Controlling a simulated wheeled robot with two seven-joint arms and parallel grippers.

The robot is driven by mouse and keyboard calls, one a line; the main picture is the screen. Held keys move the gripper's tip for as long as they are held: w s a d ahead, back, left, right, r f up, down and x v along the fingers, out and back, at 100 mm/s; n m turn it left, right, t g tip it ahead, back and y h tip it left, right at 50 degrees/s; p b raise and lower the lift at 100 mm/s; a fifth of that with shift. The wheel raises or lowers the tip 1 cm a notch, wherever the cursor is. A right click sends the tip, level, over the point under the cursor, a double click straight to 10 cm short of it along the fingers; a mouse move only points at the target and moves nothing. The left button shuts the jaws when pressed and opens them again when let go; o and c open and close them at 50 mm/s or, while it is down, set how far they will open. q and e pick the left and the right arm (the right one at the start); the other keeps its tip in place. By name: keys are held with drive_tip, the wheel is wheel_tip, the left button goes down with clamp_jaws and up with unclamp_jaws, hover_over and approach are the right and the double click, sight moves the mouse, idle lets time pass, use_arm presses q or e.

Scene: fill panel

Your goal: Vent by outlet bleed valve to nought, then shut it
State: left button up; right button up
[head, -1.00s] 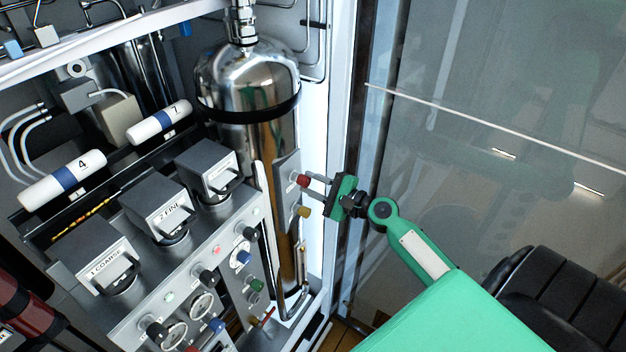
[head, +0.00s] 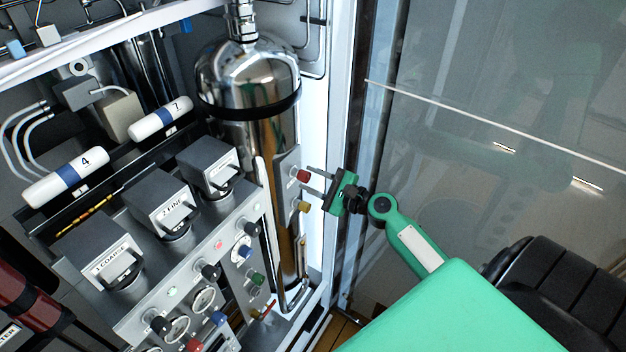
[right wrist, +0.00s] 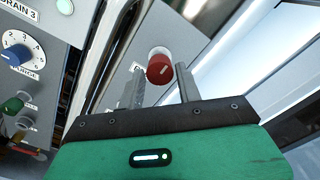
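A red knob (head: 303,176) sits on the grey side plate beside the steel cylinder; its label is not readable. In the right wrist view the fingertips (right wrist: 160,80) are empty and apart from the knob. I cannot tell which knob is the outlet bleed valve. A yellow knob (head: 304,207) sits below the red one. My left gripper is not in view.
The steel cylinder (head: 248,125) stands left of the knobs. A panel with several knobs and gauges (head: 203,299) lies lower left. A white cabinet post (head: 338,90) and a glass pane (head: 480,90) stand close behind and right of my gripper.

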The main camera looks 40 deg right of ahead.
drive_tip(key=shift+o, duration=1.1)
drive_tip(key=shift+s+d+f+b, duration=0.1)
drive_tip(key=shift+s+d+b, duration=0.1)
drive_tip(key=shift+s+b, duration=0.2)
drive_tip(key=b+v, duration=0.6)
drive_tip(key=v, duration=0.7)
